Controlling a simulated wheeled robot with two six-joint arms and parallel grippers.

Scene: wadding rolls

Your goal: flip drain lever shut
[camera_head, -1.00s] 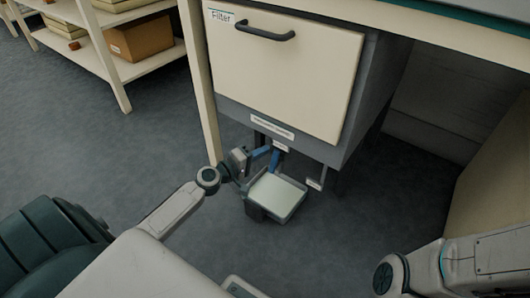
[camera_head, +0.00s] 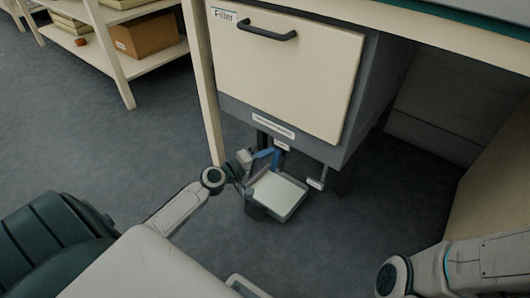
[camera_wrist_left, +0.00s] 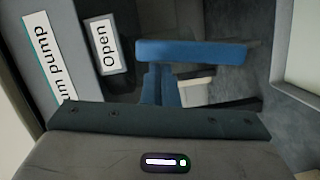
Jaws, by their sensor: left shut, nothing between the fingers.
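The drain lever (camera_head: 266,153) is blue and sits low under the filter cabinet. In the left wrist view its blue bar (camera_wrist_left: 192,52) lies across the picture beside an "Open" label (camera_wrist_left: 105,45); a blue upright part shows below the bar. My left gripper (camera_head: 246,158) is beside the lever on its left in the head view, shut and empty. Its fingertips are hard to make out, and I cannot tell whether it touches the lever. My right arm shows at the lower right, but its gripper is out of view.
The cream "Filter" cabinet (camera_head: 285,70) hangs above the lever. A pale shallow tray (camera_head: 277,196) stands on the floor below it. A table leg (camera_head: 203,85) is left of the cabinet. A shelf with a cardboard box (camera_head: 150,37) stands at upper left. The floor between is clear.

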